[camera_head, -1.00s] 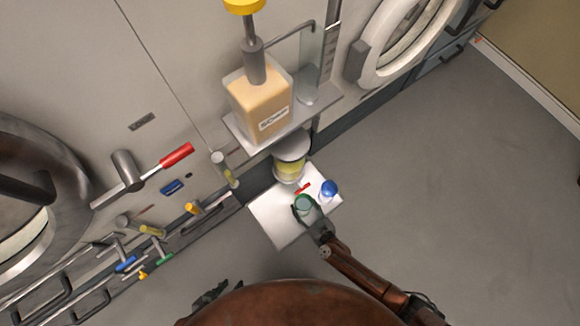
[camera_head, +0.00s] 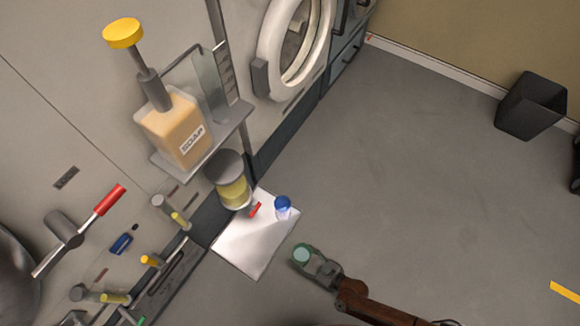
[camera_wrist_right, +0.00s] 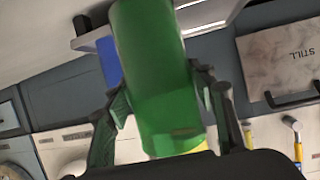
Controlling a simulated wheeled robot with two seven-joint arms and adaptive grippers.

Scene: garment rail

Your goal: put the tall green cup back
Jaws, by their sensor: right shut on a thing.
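The tall green cup (camera_wrist_right: 152,75) fills the middle of the right wrist view, between the two fingers of my right gripper (camera_wrist_right: 160,110). In the head view the cup (camera_head: 301,253) shows its pale green round top. My right gripper (camera_head: 318,264) is shut on it and holds it over the grey floor, just right of the white shelf (camera_head: 240,249). The bottom of the cup is hidden in the head view. My left gripper does not show in the head view.
On the white shelf stand a blue-topped thing (camera_head: 283,206) and a small red thing (camera_head: 254,209). A glass jar with yellow contents (camera_head: 234,193) is behind it. A soap dispenser (camera_head: 178,130) stands above. Open floor lies right, with a black bin (camera_head: 532,105).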

